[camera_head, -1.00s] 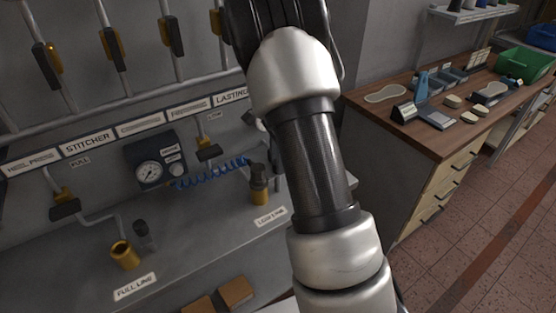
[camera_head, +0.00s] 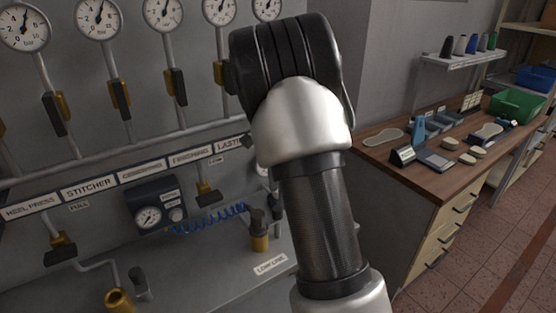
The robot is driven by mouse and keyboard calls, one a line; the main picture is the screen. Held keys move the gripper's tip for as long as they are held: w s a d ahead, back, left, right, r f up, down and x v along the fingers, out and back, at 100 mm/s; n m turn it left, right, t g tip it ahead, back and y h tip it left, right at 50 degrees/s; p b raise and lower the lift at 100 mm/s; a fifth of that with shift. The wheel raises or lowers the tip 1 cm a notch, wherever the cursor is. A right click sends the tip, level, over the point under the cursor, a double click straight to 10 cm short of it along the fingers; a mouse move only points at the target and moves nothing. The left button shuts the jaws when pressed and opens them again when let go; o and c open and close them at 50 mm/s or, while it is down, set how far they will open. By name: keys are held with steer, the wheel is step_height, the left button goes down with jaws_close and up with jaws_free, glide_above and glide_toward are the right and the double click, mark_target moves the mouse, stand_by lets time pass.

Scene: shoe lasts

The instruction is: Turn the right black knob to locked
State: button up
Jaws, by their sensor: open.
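A black knob (camera_head: 257,222) sits upright on a brass fitting at the right of the bench, behind the "LOW LINE" label (camera_head: 270,264). A dark grey cylindrical piece (camera_head: 139,283) stands beside an open brass fitting (camera_head: 118,300) at the lower left. I cannot tell which of these dark parts is the task's right knob, and no "locked" mark is readable. My gripper is not in view. My arm fills the middle of the picture, right of the low-line knob, and hides part of the panel behind it.
A grey panel carries gauges (camera_head: 98,18), pipes and black-handled valves (camera_head: 119,93). A regulator box (camera_head: 156,208) has a coiled blue hose (camera_head: 212,220) running right. A wooden workbench (camera_head: 426,180) with tools stands at the right. Open tiled floor (camera_head: 475,268) lies in front of it.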

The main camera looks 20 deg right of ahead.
step_height(320, 180, up, 11)
steer(key=shift+f+p, duration=0.15)
steer(key=shift+p, duration=0.15)
steer(key=s+a+r+n+t+p, duration=0.1)
steer(key=s+a+r+n, duration=0.25)
steer(key=s+r, duration=0.2)
steer(key=s+a+r+n+t+p, duration=0.1)
steer(key=s+a+r+n+t, duration=0.15)
steer(key=s+r+n, duration=0.35)
steer(key=s+a+n, duration=0.1)
steer(key=s+n, duration=0.1)
steer(key=s, duration=0.3)
steer(key=s+a+f+n+t, duration=0.1)
steer(key=s+a+n, duration=0.1)
steer(key=s, duration=0.3)
steer(key=s+a+f+n+t+p, duration=0.1)
steer(key=s+a+n, duration=0.1)
steer(key=s+n, duration=0.2)
steer(key=shift+s+a+f, duration=0.25)
steer(key=shift+s, duration=0.2)
steer(key=shift+a+n, duration=0.1)
steer(key=shift+n, duration=0.15)
